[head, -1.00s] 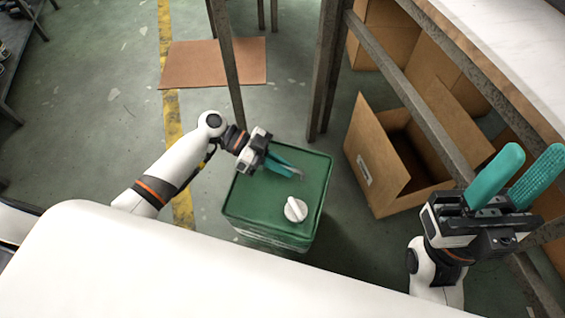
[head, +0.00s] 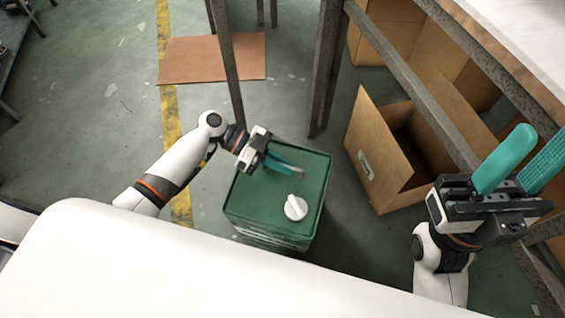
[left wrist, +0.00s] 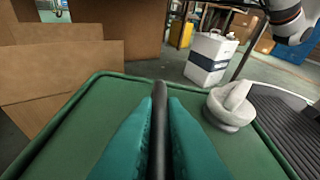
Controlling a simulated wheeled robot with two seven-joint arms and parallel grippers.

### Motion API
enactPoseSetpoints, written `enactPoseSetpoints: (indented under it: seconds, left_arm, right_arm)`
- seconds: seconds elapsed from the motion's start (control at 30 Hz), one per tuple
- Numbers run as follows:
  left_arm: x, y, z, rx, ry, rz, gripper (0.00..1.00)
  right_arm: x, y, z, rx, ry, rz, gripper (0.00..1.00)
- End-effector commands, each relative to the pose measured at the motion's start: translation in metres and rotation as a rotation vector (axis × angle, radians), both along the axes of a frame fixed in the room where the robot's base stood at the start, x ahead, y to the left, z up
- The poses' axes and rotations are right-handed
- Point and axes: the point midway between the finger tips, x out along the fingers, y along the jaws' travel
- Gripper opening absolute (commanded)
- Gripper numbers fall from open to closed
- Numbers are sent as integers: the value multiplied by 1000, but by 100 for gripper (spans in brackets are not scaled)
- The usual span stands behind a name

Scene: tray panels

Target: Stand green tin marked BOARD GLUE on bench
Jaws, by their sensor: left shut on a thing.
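The green tin (head: 262,200) stands upright below me, seen from above, with a white cap (head: 296,208) on its top. Its lettering cannot be read from here. My left gripper (head: 284,163) is over the tin's top and shut on its dark handle (left wrist: 160,130), which shows between the teal fingers in the left wrist view. The cap also shows there (left wrist: 231,104), to the right of the fingers. My right gripper (head: 522,164) is at the right, away from the tin, with its two teal fingers apart and nothing between them.
A bench top (head: 520,35) on metal legs is at the upper right. An open cardboard box (head: 375,165) stands on the floor right of the tin. A flat cardboard sheet (head: 190,62) lies on the floor behind. A white container (left wrist: 208,58) shows in the left wrist view.

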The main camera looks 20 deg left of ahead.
Motion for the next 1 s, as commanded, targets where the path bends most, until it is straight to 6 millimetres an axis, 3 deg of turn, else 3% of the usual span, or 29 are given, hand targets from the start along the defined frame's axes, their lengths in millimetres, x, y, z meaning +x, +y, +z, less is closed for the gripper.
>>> enactPoseSetpoints:
  seconds: [0.03,1.0]
  left_arm:
    - [-7,-1,-10,10,19,-9,0]
    - [-7,0,-22,12,21,-11,0]
  right_arm:
    - [0,0,-1,0,-1,0,36]
    - [5,1,5,-2,-41,-2,36]
